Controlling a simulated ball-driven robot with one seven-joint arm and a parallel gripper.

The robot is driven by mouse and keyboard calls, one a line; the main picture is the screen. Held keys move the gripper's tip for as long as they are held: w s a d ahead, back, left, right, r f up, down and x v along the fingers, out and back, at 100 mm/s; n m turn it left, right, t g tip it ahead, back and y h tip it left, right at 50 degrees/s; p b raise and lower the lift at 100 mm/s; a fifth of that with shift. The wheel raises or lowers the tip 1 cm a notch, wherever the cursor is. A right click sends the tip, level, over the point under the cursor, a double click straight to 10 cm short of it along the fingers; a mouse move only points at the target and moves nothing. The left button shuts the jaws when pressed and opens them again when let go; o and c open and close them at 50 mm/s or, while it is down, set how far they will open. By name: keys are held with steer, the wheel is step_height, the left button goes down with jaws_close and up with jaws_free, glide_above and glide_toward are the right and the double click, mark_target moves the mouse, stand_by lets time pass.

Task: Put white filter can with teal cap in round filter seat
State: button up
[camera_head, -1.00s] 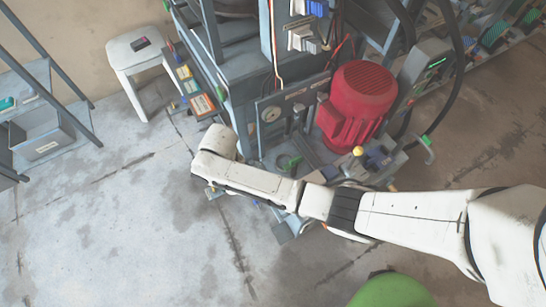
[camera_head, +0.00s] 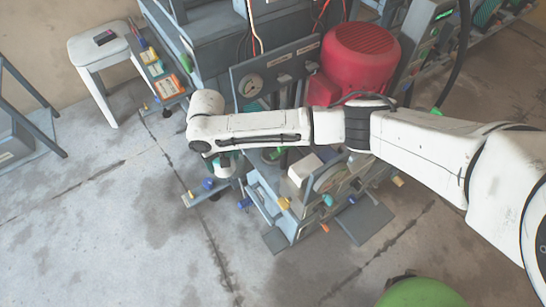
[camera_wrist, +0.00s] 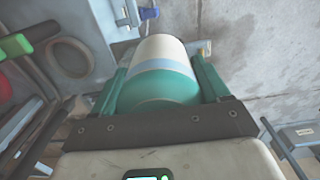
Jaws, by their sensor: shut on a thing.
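In the wrist view the white filter can (camera_wrist: 160,50) lies between the two teal fingers of my gripper (camera_wrist: 160,78). It has a pale blue band, and its teal cap (camera_wrist: 158,92) faces the wrist. My gripper is shut on it. In the head view my gripper (camera_head: 222,172) hangs under the arm's end, left of the machine's low front, and mostly hides the can. A round ring (camera_wrist: 70,58) on a grey surface shows left of the can in the wrist view, apart from it; I cannot tell whether it is the filter seat.
The grey machine with a red motor (camera_head: 362,62) stands behind my arm. Low blocks and coloured knobs (camera_head: 284,203) stick out at its front. A white stool (camera_head: 100,50) is at upper left and a green round object (camera_head: 408,293) at the bottom.

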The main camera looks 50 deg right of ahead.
steer(key=s+d+b, duration=0.2)
steer(key=d, duration=0.6)
steer(key=s+d+b, duration=0.1)
steer(key=s+d, duration=0.2)
steer(key=d, duration=0.6)
steer(key=shift+d+f+b, duration=0.1)
steer(key=shift+f+b, duration=1.7)
steer(key=shift+f, duration=1.7)
steer(key=shift+f, duration=0.15)
steer(key=o, duration=1.2)
step_height(320, 180, up, 12)
steer(key=p, duration=0.5)
